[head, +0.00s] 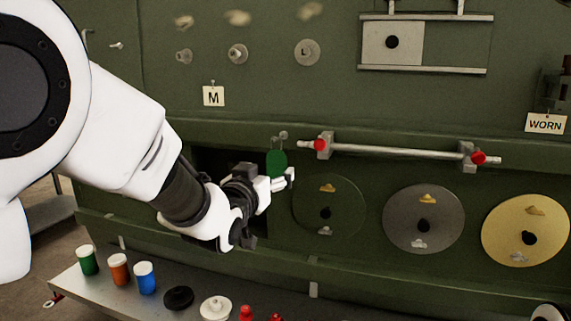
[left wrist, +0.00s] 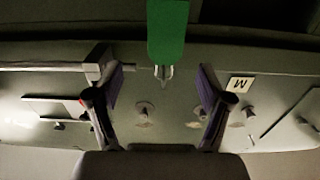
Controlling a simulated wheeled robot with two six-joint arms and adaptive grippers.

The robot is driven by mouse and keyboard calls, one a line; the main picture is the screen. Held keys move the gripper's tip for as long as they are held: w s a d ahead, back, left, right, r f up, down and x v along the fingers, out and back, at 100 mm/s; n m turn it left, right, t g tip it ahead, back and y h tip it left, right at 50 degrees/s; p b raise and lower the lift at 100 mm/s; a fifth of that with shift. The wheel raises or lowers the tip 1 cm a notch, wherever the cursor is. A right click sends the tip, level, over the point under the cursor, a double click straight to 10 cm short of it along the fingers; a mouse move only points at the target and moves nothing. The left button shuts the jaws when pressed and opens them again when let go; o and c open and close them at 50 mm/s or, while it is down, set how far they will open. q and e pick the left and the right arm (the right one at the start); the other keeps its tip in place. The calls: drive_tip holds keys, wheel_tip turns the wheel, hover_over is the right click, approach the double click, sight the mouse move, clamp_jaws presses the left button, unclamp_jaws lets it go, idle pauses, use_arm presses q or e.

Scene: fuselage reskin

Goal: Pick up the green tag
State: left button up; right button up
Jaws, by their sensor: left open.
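The green tag (head: 277,163) hangs upright from a small metal hook (head: 282,136) on the green panel, left of the horizontal rod. My left gripper (head: 284,180) is open beside the tag's lower part in the head view, and its fingers overlap the tag's edge there. In the left wrist view, which looks upside down, the tag (left wrist: 167,32) is at top centre. The open fingers (left wrist: 161,95) stand apart on either side of the picture's middle, with nothing seen between them. I cannot tell whether they touch the tag.
A metal rod with red ends (head: 395,150) sticks out right of the tag. Round discs (head: 424,205) sit on the lower panel. A shelf (head: 75,282) below holds coloured cups (head: 118,268) and knobs. A dark opening (head: 215,160) lies behind my wrist.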

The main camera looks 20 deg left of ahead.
sight(277, 161)
use_arm(q)
drive_tip(key=shift+w+a+r+p, duration=0.35)
drive_tip(key=shift+w+a+p, duration=0.25)
drive_tip(key=shift+w+a, duration=0.2)
drive_tip(key=w+p, duration=0.1)
drive_tip(key=w, duration=0.1)
drive_tip(key=w+d+p, duration=0.1)
drive_tip(key=w, duration=0.1)
drive_tip(key=w+p, duration=0.1)
drive_tip(key=w, duration=0.1)
drive_tip(key=shift+d+p, duration=0.35)
drive_tip(key=shift+p, duration=0.05)
drive_tip(key=shift+a+f, duration=0.2)
drive_tip(key=shift+a, duration=0.15)
drive_tip(key=shift+s+a, duration=0.1)
drive_tip(key=shift+a, duration=0.05)
drive_tip(key=shift+c, duration=0.7)
drive_tip(key=c, duration=0.5)
drive_tip(key=shift+d, duration=0.2)
drive_tip(key=c, duration=0.3)
drive_tip(key=shift+d, duration=0.1)
use_arm(e)
wheel_tip(277, 161, up, 5)
drive_tip(key=shift+a+r, duration=0.1)
drive_tip(key=shift+a, duration=0.05)
